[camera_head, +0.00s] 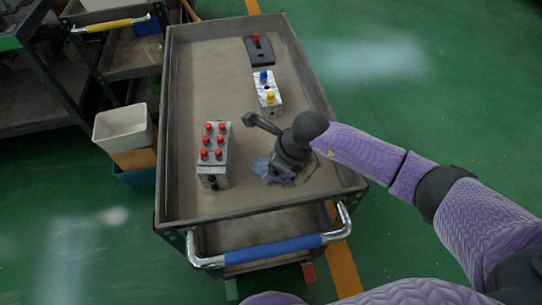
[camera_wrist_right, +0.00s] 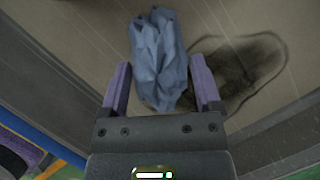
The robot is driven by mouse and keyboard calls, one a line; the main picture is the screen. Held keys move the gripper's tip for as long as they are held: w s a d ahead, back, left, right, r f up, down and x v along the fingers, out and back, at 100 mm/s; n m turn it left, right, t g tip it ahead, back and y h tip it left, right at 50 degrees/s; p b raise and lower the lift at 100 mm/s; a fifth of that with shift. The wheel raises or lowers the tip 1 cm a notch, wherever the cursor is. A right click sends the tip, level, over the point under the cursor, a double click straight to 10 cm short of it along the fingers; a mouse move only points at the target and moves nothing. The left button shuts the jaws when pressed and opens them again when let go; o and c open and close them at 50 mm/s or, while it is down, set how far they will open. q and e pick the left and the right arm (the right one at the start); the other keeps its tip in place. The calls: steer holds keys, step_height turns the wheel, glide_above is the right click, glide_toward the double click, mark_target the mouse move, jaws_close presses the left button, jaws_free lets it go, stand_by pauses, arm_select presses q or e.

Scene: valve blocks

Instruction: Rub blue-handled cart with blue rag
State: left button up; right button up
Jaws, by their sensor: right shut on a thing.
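The blue-handled cart (camera_head: 172,130) stands in the middle of the head view, its blue handle (camera_head: 273,249) at the near end. My right gripper (camera_head: 281,172) is low over the near right part of the cart's top tray. It is shut on the crumpled blue rag (camera_head: 261,165), which also shows between the fingers in the right wrist view (camera_wrist_right: 157,50). A dark stain (camera_wrist_right: 250,72) lies on the tray right beside the rag in that view. Whether the rag presses on the tray is hard to tell. My left gripper is not in view.
A grey block with red buttons (camera_head: 213,158) stands left of my right gripper. A white block with blue and yellow knobs (camera_head: 267,92) and a dark box with a red button (camera_head: 259,50) stand farther back. A yellow-handled cart (camera_head: 110,24) is at upper left.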

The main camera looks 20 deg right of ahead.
mark_target(315, 161)
steer(key=shift+s+d+f, duration=0.1)
steer(key=shift+d+f, duration=0.05)
steer(key=shift+d, duration=1.75)
steer(key=d, duration=0.3)
steer(key=shift+s, duration=0.1)
steer(key=shift+d, duration=0.35)
steer(key=shift+d+b, duration=0.35)
steer(key=d, duration=0.2)
steer(key=shift+s+d+b, duration=0.1)
steer(key=shift+d+b, duration=0.25)
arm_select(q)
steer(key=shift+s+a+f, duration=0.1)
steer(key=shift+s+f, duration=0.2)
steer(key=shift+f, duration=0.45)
arm_select(e)
steer(key=shift+d, duration=0.1)
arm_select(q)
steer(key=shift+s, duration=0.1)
